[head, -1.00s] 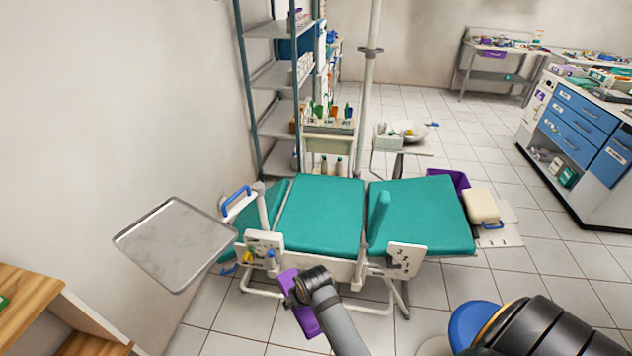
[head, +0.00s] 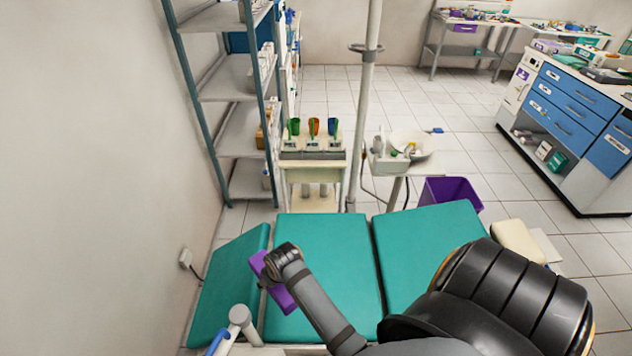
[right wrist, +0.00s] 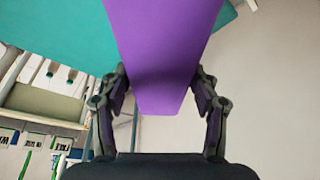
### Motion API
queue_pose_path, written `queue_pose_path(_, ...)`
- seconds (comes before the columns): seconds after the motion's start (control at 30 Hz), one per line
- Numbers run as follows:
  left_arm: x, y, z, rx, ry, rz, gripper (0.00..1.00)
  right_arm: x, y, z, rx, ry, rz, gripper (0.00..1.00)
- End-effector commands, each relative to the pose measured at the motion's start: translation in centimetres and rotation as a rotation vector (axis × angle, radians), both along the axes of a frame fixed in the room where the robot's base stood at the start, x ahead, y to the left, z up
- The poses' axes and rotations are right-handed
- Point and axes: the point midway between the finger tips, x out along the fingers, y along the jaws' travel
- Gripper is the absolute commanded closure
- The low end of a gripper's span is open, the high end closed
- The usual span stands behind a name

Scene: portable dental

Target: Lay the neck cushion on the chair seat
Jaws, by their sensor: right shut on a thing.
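The neck cushion (head: 276,284) is a purple block held by my right gripper (head: 275,263), above the left part of the green chair (head: 322,243). In the right wrist view the cushion (right wrist: 160,60) sits between the two fingers of the right gripper (right wrist: 160,92), which is shut on it. The green chair pad (right wrist: 60,35) shows behind the cushion there. I cannot tell from the head view how high the cushion is above the pad. The chair has separate green sections lying nearly flat. My left gripper is not in view.
A shelf rack (head: 232,90) stands against the left wall. A small cart with cups (head: 312,150) and a pole (head: 365,110) stand behind the chair. Open tiled floor lies beyond.

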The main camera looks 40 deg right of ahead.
Motion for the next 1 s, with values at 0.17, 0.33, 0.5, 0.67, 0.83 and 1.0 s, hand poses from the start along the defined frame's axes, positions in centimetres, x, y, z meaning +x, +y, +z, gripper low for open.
queue_pose_path(0.17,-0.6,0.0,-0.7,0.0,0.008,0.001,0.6,-1.3,-0.9,-1.1,-0.001,0.003,-0.088,0.73)
queue_pose_path(0.33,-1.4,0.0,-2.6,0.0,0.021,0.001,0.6,-5.6,-4.2,-3.6,-0.007,0.006,-0.42,0.73)
queue_pose_path(0.5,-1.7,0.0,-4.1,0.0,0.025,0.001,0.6,-9.9,-7.5,-5.0,-0.009,0.001,-0.778,0.73)
queue_pose_path(0.67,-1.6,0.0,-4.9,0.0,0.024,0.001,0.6,-12.5,-9.4,-5.4,-0.009,0.0,-1.003,0.73)
queue_pose_path(0.83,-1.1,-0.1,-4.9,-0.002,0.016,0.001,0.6,-13.5,-10.0,-5.3,-0.006,0.001,-1.09,0.73)
queue_pose_path(1.0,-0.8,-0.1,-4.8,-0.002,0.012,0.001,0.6,-12.9,-10.4,-5.6,-0.005,0.001,-1.091,0.73)
